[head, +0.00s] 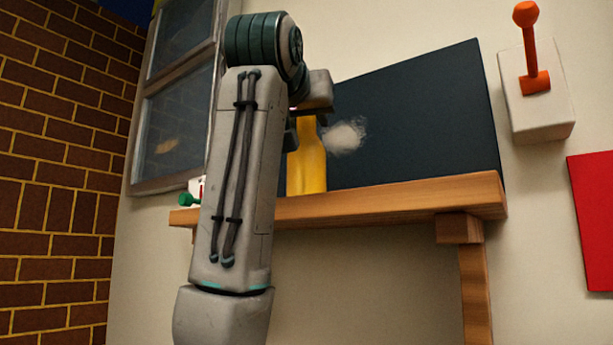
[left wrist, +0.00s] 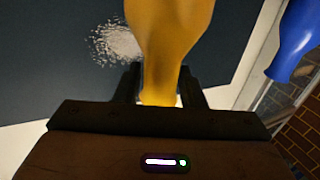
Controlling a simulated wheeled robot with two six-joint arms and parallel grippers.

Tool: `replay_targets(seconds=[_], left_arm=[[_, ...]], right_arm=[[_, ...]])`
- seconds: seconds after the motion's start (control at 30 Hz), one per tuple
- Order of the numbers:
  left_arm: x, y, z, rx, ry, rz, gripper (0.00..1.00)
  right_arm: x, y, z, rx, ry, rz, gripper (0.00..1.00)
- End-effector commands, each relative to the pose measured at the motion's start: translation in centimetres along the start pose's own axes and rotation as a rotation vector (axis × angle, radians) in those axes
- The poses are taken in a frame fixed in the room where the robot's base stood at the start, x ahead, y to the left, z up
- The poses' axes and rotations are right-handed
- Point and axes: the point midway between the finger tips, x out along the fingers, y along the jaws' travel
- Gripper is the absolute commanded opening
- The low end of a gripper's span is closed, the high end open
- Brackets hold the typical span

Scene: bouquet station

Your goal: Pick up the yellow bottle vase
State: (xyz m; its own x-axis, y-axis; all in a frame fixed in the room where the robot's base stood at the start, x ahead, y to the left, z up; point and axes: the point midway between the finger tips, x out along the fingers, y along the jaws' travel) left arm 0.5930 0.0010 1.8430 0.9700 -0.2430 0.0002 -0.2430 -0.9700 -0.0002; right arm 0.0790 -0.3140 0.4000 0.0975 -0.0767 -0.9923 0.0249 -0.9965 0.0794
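The yellow bottle vase (head: 308,167) stands upright on the wooden shelf (head: 390,198), partly hidden by my left arm in the head view. My left gripper (head: 306,123) is at the vase's neck, near its top. In the left wrist view the vase (left wrist: 168,35) appears upside down, its neck between the two dark fingers (left wrist: 160,85). Narrow gaps seem to show beside the neck, so the fingers look open around it. My right gripper is not in view.
A blue vase (left wrist: 295,40) shows at the right of the left wrist view. A dark panel (head: 420,120) with a pale fuzzy patch (head: 345,135) is behind the vase. A small green object (head: 188,199) lies at the shelf's left end. An orange lever (head: 530,55) is on the wall.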

Motion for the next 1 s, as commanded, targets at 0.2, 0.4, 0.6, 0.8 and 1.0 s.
replay_targets(seconds=[0.2, 0.4, 0.6, 0.8, 1.0], left_arm=[[0.0, 0.0, 0.0, 0.000, 0.000, 0.000, 0.00], [-0.1, 0.0, -0.1, 0.000, 0.002, 0.000, 0.00], [-0.1, 0.0, -0.2, 0.000, 0.002, -0.001, 0.00], [-0.1, 0.0, -1.1, 0.000, 0.002, -0.001, 0.00], [-0.1, 0.0, -2.3, 0.000, 0.002, -0.001, 0.00]], right_arm=[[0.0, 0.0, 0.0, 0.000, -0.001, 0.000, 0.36], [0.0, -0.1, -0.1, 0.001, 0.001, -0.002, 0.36], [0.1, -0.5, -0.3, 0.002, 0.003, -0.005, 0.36], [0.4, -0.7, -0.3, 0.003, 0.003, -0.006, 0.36], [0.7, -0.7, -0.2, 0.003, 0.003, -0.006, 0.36]])
